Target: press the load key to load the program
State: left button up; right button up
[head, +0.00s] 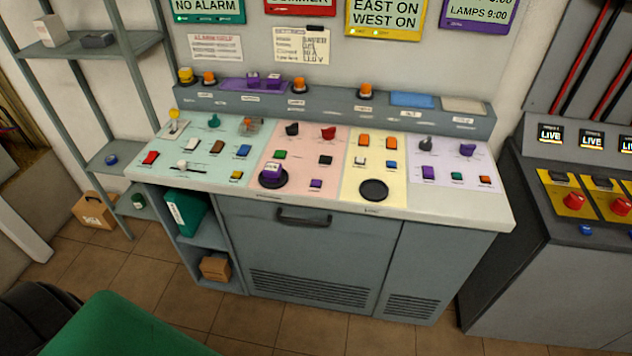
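A grey control desk (476,203) stands ahead of me, its top split into green, pink, yellow and lilac panels. Several small coloured keys sit on it: red (151,158), blue (243,151), green (280,155), black (325,160) and orange (364,141) among them. Their lettering is too small to read, so I cannot tell which is the load key. A purple block with a pale top (272,170) sits on a round black pad in the pink panel. Another round black pad (374,190) in the yellow panel is empty. Neither gripper is in view.
A raised ledge (330,105) with orange lamps and purple blocks runs along the desk's back. A shelf rack (95,50) stands left, and a cabinet with red knobs (574,201) right. A green surface (130,330) fills the lower left. Tiled floor (280,325) lies before the desk.

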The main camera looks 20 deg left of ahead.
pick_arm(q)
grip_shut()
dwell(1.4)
